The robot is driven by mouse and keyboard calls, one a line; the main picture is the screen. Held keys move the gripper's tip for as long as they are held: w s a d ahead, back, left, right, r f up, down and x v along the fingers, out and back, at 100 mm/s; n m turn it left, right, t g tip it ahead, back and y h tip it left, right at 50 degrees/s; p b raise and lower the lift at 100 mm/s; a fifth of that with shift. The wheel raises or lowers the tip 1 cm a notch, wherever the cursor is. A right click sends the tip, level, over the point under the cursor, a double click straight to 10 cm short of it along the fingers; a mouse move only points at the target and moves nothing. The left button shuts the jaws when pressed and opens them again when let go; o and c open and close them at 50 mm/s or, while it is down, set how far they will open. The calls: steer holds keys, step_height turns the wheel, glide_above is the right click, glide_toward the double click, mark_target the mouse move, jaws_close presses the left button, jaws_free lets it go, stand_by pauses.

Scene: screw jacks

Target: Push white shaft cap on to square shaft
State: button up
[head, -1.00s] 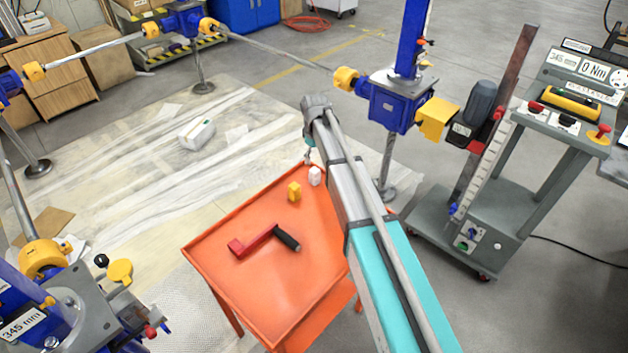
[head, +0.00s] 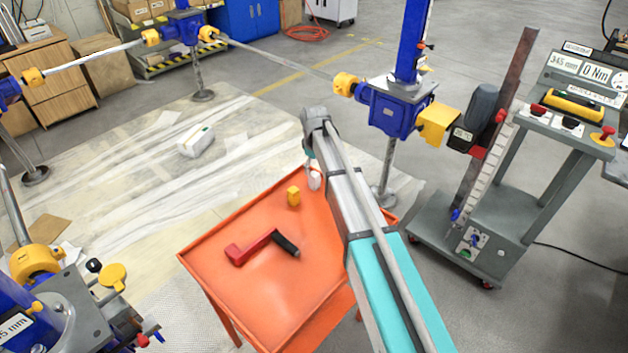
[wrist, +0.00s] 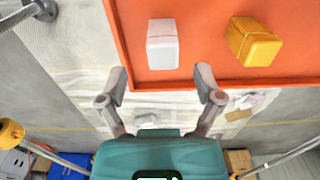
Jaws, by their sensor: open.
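The white shaft cap (head: 314,181) stands on the orange table near its far right corner. In the wrist view the white cap (wrist: 163,46) is ahead of the fingers, roughly centred between them. My gripper (wrist: 163,80) is open and empty, its fingertips short of the cap and not touching it. In the head view my gripper (head: 309,166) is mostly hidden by my arm, close to the cap. A blue screw jack (head: 392,108) stands beyond the table; I cannot make out a bare square shaft on it.
A yellow cap (head: 293,196) stands beside the white one, and also shows in the wrist view (wrist: 253,41). A red crank with a black grip (head: 262,246) lies on the orange table (head: 225,290). A grey control cart (head: 490,210) stands at the right.

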mark_target(315, 173)
steer(key=shift+s+f+b, duration=0.1)
steer(key=shift+f+b, duration=2.4)
steer(key=shift+f, duration=0.1)
jaws_close()
